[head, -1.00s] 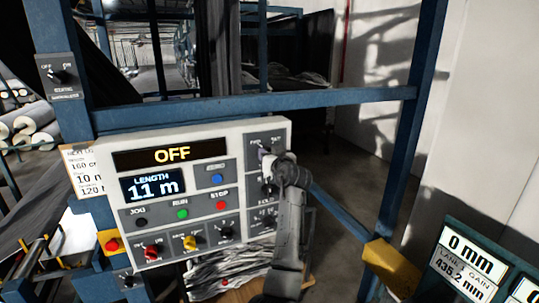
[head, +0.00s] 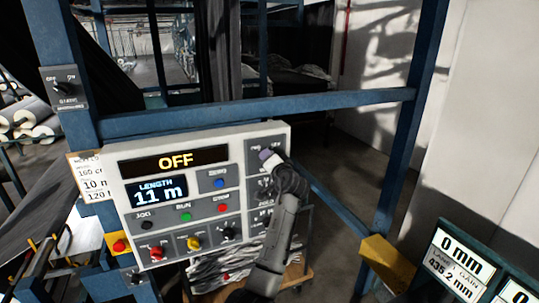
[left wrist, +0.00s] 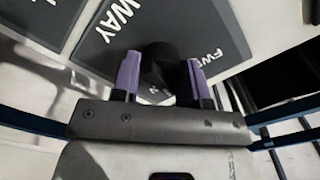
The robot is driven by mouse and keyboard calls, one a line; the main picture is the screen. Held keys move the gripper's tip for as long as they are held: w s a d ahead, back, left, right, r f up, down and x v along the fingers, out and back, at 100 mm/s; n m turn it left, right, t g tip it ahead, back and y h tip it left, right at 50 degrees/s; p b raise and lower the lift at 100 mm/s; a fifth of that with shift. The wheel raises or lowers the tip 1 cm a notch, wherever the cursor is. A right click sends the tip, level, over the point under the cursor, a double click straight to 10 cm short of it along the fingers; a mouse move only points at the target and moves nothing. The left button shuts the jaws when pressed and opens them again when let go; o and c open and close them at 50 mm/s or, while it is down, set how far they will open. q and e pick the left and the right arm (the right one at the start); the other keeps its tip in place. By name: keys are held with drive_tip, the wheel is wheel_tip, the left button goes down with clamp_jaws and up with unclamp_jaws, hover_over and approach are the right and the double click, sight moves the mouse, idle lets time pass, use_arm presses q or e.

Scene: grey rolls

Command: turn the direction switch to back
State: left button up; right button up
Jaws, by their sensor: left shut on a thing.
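The direction switch (left wrist: 159,57) is a dark knob on a dark plate lettered "WAY" and "FWD" in the left wrist view. My left gripper (left wrist: 162,78) is shut on this knob, with one purple finger on each side. In the head view my left gripper (head: 268,158) is at the upper right of the light control panel (head: 210,148), and a purple finger shows. I cannot tell exactly which mark the knob points to. My right gripper is in neither view.
The panel shows "OFF" (head: 176,162) and "LENGTH 11 m" (head: 158,192). Buttons and other knobs, including a red one (head: 157,253), sit left of and below my gripper. A blue frame bar (head: 260,112) runs above the panel, and a blue post (head: 410,130) stands right.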

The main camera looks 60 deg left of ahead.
use_arm(q)
drive_tip(key=m+p, duration=0.4)
drive_tip(key=m, duration=0.1)
drive_tip(key=shift+r, duration=0.15)
drive_tip(key=shift+m+p, duration=0.8)
drive_tip(key=shift+m, duration=0.1)
drive_tip(key=shift+f+m, duration=0.2)
drive_tip(key=shift+m, duration=0.1)
drive_tip(key=o, duration=0.9)
drive_tip(key=shift+d, duration=0.1)
